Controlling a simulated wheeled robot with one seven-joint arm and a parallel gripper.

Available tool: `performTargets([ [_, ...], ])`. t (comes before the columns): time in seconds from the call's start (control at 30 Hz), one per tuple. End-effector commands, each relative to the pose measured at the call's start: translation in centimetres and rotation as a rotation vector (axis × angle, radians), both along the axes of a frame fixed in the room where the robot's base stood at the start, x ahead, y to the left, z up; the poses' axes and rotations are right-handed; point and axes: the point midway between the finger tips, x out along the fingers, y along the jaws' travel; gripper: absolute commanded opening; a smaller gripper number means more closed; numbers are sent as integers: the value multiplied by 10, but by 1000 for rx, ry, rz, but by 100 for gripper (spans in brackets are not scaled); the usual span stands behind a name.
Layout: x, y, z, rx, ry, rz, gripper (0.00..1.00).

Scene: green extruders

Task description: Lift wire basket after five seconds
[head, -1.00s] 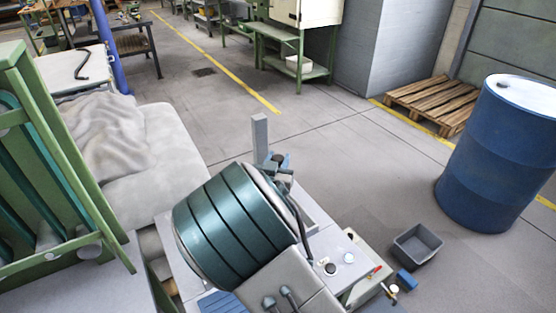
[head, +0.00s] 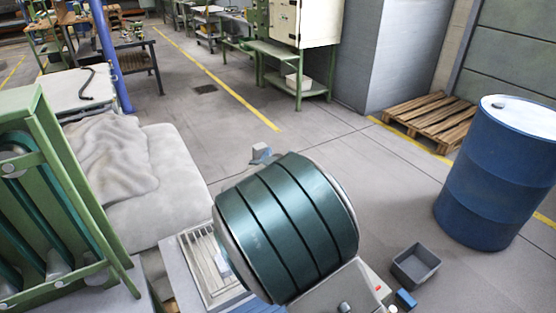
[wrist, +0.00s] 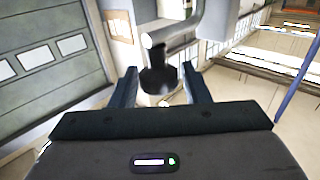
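I cannot make out a wire basket for sure. In the head view a pale slatted, tray-like thing (head: 212,268) lies left of a large teal banded cylinder (head: 290,228), which covers part of it; I cannot tell whether it is the basket. In the wrist view my gripper (wrist: 158,72) has its two dark fingers apart. A black round knob (wrist: 158,80) on a grey bent bar (wrist: 172,33) shows between the fingers; I cannot tell whether it touches them. In the head view my gripper is not clearly visible.
A green-framed machine (head: 50,215) stands at left beside a cloth-covered pale block (head: 160,185). A blue drum (head: 495,175), a grey bin (head: 415,266) and a wooden pallet (head: 430,120) are at right. The floor behind the cylinder is clear.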

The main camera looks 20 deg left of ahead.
Motion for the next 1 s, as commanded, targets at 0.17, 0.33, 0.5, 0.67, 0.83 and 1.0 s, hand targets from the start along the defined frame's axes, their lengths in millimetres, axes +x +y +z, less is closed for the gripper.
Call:
performTargets([
  [0.17, 0, 0, -1, -1, 4, 0, 52],
  [0.33, -3, 0, -3, -3, 7, 1, 52],
  [0.5, -22, -1, -4, -1, 8, 3, 52],
  [0.67, -58, -4, -4, 0, 8, 4, 52],
  [0.83, -96, -7, -4, 0, 8, 4, 52],
  [1.0, -124, -9, -3, -1, 7, 3, 52],
])
